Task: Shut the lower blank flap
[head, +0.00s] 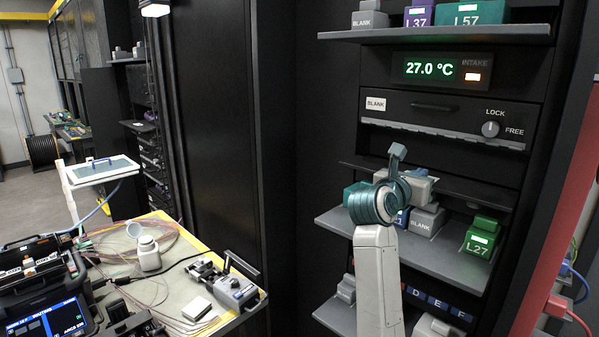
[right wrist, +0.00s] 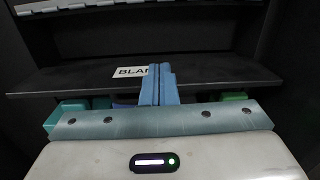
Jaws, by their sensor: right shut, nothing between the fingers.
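The lower blank flap (head: 440,187) is a thin dark plate standing out from the rack, above the shelf of grey and coloured blocks. In the right wrist view the flap (right wrist: 215,72) spans the picture, with a white label (right wrist: 129,72) reading "BLAN", the rest hidden behind my fingers. My right gripper (head: 397,152) is shut and empty, at the flap's left part in the head view. In the wrist view its blue fingertips (right wrist: 160,70) overlap the flap; I cannot tell whether they touch it. My left gripper is not in view.
Above is a closed blank panel (head: 450,119) with handle and lock knob (head: 490,129), under a temperature display (head: 441,69). Below the flap, a grey shelf (head: 455,265) carries a green L27 block (head: 480,238) and grey blocks. A cluttered workbench (head: 180,255) stands at left.

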